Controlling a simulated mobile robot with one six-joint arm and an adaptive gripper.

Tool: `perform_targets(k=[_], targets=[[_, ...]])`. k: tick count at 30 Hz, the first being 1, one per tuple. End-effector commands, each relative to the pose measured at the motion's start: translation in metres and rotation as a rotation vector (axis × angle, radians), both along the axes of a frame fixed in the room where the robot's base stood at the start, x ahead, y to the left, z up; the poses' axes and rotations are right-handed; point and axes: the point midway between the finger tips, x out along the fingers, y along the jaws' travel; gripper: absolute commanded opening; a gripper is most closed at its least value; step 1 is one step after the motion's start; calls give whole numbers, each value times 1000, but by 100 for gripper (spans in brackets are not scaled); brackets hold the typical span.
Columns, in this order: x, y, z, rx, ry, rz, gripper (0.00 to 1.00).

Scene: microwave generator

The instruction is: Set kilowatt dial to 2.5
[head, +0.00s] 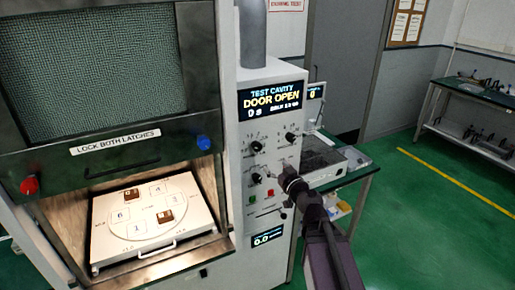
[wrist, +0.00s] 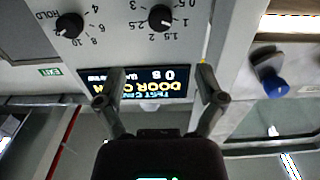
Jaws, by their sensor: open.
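The kilowatt dial, a black knob with a pale mark, is the upper-left knob on the grey control panel in the head view (head: 256,147). In the wrist view it appears upside down at the top (wrist: 160,17), ringed by 0.5, 1, 1.5, 2, 2.5 and 3. Its mark seems to lie on the picture's right side, but I cannot tell the exact setting. My gripper (head: 288,178) is in front of the panel's lower right, below the upper dials. In the wrist view my gripper (wrist: 157,80) is open and empty, its fingers apart from the kilowatt dial.
A second dial with HOLD (wrist: 70,25) sits beside it. Another knob (head: 256,178) and red and green buttons are lower. The display (head: 271,100) reads DOOR OPEN. A blue latch (head: 203,142) is left of the panel; a tray (head: 110,250) lies in the open cavity.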

Motion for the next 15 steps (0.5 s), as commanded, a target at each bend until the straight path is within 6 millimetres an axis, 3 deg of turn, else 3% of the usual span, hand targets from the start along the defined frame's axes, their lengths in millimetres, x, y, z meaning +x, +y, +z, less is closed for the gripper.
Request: perform_targets(k=[8,15], targets=[[21,8,0,0,0,1,88],[53,21,0,0,0,1,88]])
